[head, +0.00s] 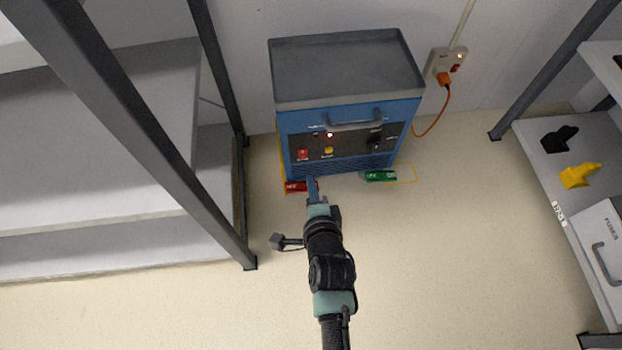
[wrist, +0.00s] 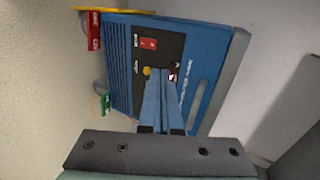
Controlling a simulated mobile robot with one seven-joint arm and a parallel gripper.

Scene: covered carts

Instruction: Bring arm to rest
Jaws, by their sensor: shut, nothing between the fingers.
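My gripper (head: 312,183) is in front of the lower left of a blue cart (head: 347,110), with my arm stretched up from the bottom of the head view. Its two blue fingers are together with nothing between them. In the wrist view my gripper (wrist: 161,76) overlaps the cart's dark control panel (wrist: 158,50), its tips appearing near a yellow button (wrist: 147,71). I cannot tell whether they touch the panel. The panel also has a red switch (head: 303,154) and a lit lamp (head: 330,134).
Red (head: 296,186) and green (head: 381,176) labelled pieces sit low at the cart's front. An orange cable (head: 441,110) runs to a wall socket (head: 447,62). Shelving stands left (head: 100,115) and right (head: 540,135). The floor (head: 430,260) between is clear.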

